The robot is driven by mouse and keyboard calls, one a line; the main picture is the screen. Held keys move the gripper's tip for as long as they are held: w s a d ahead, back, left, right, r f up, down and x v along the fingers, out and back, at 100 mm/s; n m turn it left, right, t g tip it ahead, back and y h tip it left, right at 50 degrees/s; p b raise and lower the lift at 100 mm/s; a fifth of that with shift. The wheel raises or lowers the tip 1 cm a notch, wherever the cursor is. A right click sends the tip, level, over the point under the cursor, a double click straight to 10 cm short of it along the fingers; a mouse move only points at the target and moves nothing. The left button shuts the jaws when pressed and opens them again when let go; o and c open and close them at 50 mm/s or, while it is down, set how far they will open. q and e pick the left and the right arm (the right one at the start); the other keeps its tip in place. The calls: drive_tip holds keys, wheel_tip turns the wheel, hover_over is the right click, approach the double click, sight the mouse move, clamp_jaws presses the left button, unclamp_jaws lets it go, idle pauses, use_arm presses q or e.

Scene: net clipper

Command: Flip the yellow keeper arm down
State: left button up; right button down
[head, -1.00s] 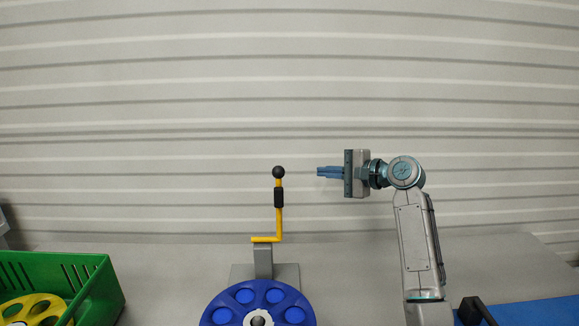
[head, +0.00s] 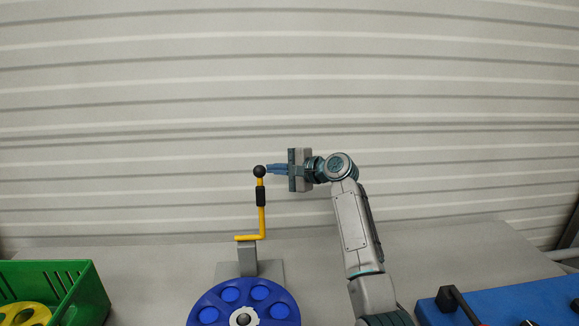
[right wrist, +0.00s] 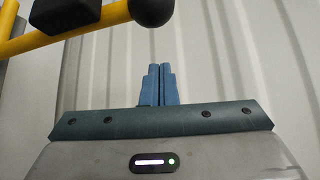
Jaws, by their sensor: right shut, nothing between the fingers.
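The yellow keeper arm (head: 262,221) stands upright on a grey post behind the blue wheel (head: 285,306). It has a black grip and a black ball (head: 260,171) at its top. In the right wrist view the yellow rod (right wrist: 85,22) and the ball (right wrist: 153,10) cross the upper left, above the fingers in the picture. My right gripper (head: 269,169) is shut and empty, its blue fingertips just right of the ball at the same height. The fingers (right wrist: 160,72) also show in the right wrist view. I cannot tell whether they touch the ball. My left gripper is out of view.
A green crate (head: 85,290) with a yellow part (head: 25,314) stands at the lower left. A blue object with black handles (head: 520,303) lies at the lower right. A pale ribbed wall (head: 430,100) is behind.

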use_arm(q)
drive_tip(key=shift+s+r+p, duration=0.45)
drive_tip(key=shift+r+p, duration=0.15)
drive_tip(key=shift+p, duration=0.1)
use_arm(e)
drive_tip(key=s, duration=0.2)
drive_tip(key=s+a+r, duration=0.1)
drive_tip(key=shift+s+a+r, duration=0.15)
drive_tip(key=shift+s+r, duration=0.05)
drive_tip(key=shift+s, duration=0.15)
